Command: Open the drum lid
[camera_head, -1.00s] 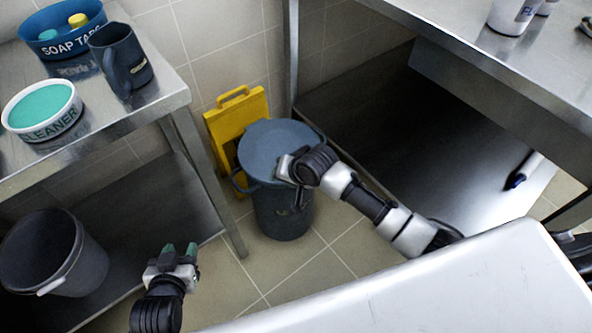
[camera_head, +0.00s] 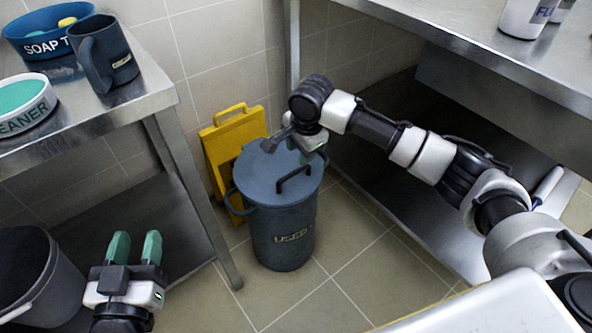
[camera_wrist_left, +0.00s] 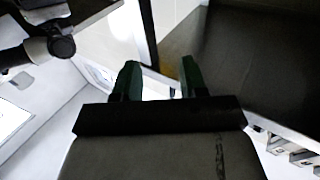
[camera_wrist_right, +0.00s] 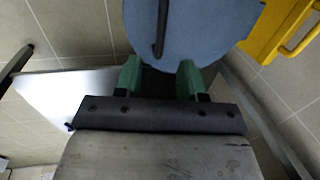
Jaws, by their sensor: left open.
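A blue-grey drum (camera_head: 284,235) marked "USED" stands upright on the floor. Its round lid (camera_head: 262,178) sits on top and has a dark bar handle (camera_head: 298,178). My right gripper (camera_head: 292,146) is over the back of the lid, near the handle but apart from it. In the right wrist view its fingers (camera_wrist_right: 161,78) are apart and empty, with the lid (camera_wrist_right: 195,35) and the dark handle (camera_wrist_right: 162,25) ahead of them. My left gripper (camera_head: 136,247) is open and empty at lower left, away from the drum; its green fingers also show in the left wrist view (camera_wrist_left: 157,78).
A yellow folding sign (camera_head: 222,150) stands behind the drum. A steel table (camera_head: 150,100) on the left holds a mug, a soap tub and a cleaner tub. A dark bucket (camera_head: 35,270) is at lower left. A steel counter (camera_head: 480,60) stands right. Tiled floor in front is clear.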

